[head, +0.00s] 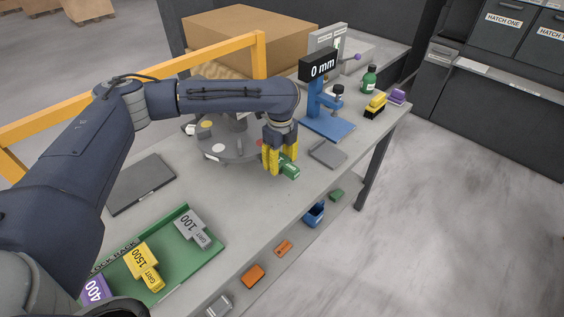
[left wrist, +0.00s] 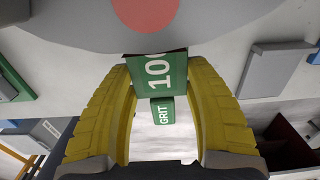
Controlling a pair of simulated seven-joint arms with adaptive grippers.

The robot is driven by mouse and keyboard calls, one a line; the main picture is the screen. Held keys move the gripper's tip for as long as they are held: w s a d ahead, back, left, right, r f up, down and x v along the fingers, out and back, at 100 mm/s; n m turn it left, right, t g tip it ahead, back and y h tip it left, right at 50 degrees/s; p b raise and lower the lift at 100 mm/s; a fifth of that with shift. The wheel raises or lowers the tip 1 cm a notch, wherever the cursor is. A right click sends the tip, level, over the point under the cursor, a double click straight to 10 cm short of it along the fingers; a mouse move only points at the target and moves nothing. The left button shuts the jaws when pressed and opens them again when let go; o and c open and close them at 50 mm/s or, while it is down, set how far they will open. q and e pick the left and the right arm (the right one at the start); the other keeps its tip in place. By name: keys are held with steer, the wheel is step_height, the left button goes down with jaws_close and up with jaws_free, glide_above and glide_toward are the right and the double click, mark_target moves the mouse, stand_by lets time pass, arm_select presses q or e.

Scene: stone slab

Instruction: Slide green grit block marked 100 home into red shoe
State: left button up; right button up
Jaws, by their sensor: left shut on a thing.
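My left gripper (head: 280,162) has its yellow fingers shut on the green grit block (head: 289,169), at the front edge of the grey round plate (head: 225,160). A red disc (left wrist: 145,12) is on the plate just beyond the block; a small red patch (head: 259,142) also shows beside the gripper in the head view. The arm and gripper hide part of the plate, and I cannot make out a red shoe clearly. My right gripper is not in view.
A green rack (head: 178,222) holds a grey 100 block (head: 190,228), a yellow 1500 block (head: 143,262) and a purple 400 block (head: 95,290). A blue gauge stand (head: 327,122) reads "0 mm" to the right. A flat grey pad (head: 327,153) lies in front of it.

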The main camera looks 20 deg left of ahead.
arm_select(q)
steer(key=shift+w+a, duration=0.3)
steer(key=shift+a, duration=0.3)
steer(key=shift+w+a, duration=0.25)
steer(key=shift+a, duration=0.3)
stand_by(1.2)
steer(key=shift+d, duration=0.1)
steer(key=shift+s+d+r, duration=0.15)
steer(key=shift+s+d, duration=0.3)
steer(key=shift+d, duration=0.4)
steer(key=shift+s+d+r, duration=0.1)
steer(key=shift+s+d, duration=0.35)
steer(key=shift+d, duration=0.4)
steer(key=shift+f, duration=0.2)
stand_by(0.7)
steer(key=shift+w+a, duration=0.4)
steer(key=shift+a, duration=0.4)
steer(key=shift+w+a, duration=0.35)
steer(key=shift+a, duration=0.4)
stand_by(1.4)
